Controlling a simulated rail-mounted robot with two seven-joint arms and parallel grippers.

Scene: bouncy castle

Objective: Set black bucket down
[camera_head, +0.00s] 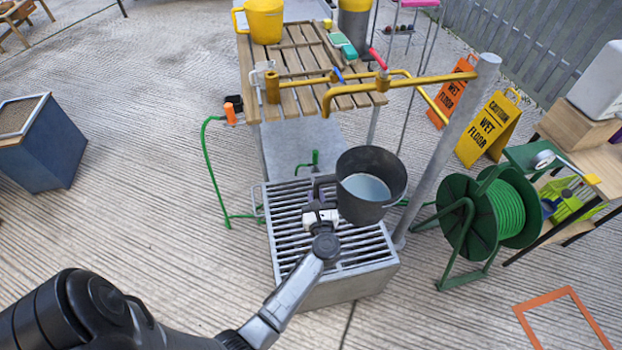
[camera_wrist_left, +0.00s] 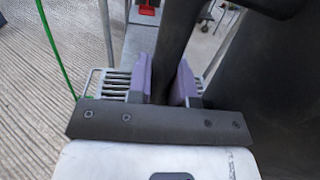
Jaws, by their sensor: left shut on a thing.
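The black bucket (camera_head: 368,208) is over the right part of a slatted metal grate (camera_head: 292,236) below the yellow taps. It looks upright and has pale bluish liquid inside. My left gripper (camera_head: 320,205) is at the bucket's left side, shut on its dark handle. In the left wrist view the two purple-grey fingers (camera_wrist_left: 168,80) close around the black handle (camera_wrist_left: 176,35), with the bucket wall (camera_wrist_left: 278,95) at the right. I cannot tell whether the bucket's base touches the grate. My right gripper is not in view.
Yellow taps (camera_head: 350,84) on a grey post (camera_head: 446,150) overhang the grate. A wooden slatted table (camera_head: 300,60) with a yellow jug (camera_head: 264,20) stands behind. A green hose reel (camera_head: 490,215) is at the right. Bare slats show left of the bucket.

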